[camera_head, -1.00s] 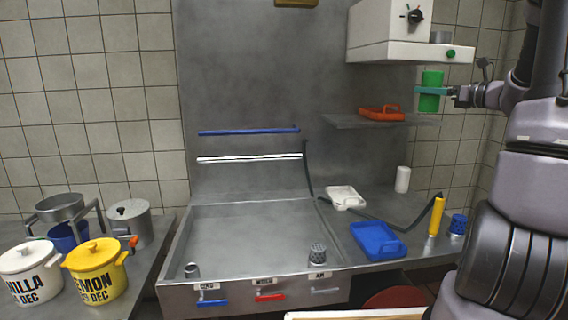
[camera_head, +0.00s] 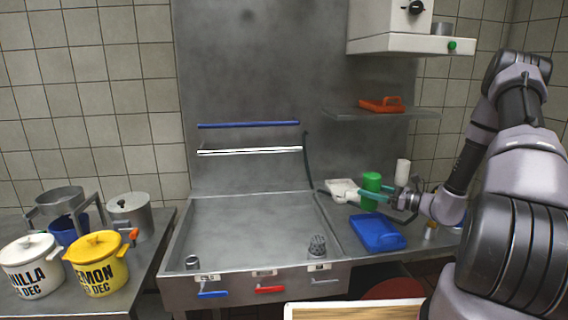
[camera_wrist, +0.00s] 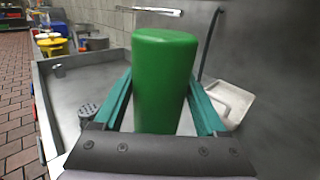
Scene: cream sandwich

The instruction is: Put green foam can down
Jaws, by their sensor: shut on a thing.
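The green foam can (camera_head: 371,183) is upright in my gripper (camera_head: 375,190), at the right-hand counter between the white tray and the blue tray. In the wrist view the can (camera_wrist: 163,80) stands between the two teal fingers of my gripper (camera_wrist: 160,95), which press on its sides. I cannot tell whether the can's bottom touches the counter, as its lower end is hidden.
A white tray (camera_head: 342,190) lies left of the can and a blue tray (camera_head: 377,233) in front of it. A white can (camera_head: 402,172) stands behind to the right. The sink (camera_head: 255,225) is on the left. An orange tray (camera_head: 381,105) sits on the shelf above.

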